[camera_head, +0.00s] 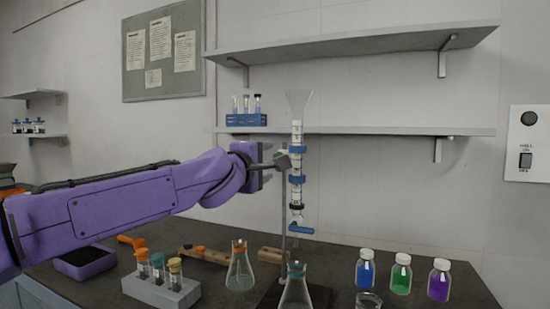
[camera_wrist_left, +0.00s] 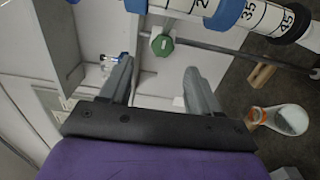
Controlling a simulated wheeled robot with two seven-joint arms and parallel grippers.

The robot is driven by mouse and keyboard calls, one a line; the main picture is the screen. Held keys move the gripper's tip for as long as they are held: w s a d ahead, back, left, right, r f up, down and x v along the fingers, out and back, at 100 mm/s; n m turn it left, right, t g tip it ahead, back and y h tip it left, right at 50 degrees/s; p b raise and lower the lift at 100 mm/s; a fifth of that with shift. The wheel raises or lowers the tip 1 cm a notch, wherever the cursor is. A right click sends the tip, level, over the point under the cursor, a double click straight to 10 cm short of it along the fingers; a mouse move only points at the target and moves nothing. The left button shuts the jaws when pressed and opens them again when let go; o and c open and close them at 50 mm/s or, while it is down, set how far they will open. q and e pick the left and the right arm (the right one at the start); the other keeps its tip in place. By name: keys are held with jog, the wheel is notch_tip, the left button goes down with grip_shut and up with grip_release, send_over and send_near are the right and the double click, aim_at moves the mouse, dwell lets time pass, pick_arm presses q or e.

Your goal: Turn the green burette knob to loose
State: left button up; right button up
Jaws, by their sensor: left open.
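The green knob (camera_wrist_left: 162,45) is a small hexagonal piece in the left wrist view, just beyond and between my left fingertips; I see no contact. My left gripper (camera_wrist_left: 158,68) is open and empty, its two grey fingers apart. In the head view my left gripper (camera_head: 273,164) points right at the burette stand, close to the clamp area. The burette (camera_head: 297,142) stands upright with a funnel on top, blue clamp rings and a blue stopcock below. It crosses the top of the left wrist view (camera_wrist_left: 265,17). My right gripper is not in view.
A tube rack (camera_head: 160,292) is at front left; blue, green (camera_head: 401,274) and purple bottles are at right. A wall shelf (camera_head: 400,131) lies behind the burette.

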pick_arm(q)
jog(key=p+x, duration=0.2)
jog(key=x, duration=0.5)
jog(key=shift+d, duration=0.25)
jog(key=shift+f, duration=0.2)
jog(key=c, duration=1)
jog(key=n, duration=0.4)
jog(key=shift+f+p, duration=0.1)
jog(key=shift+p, duration=0.25)
jog(key=o, duration=1)
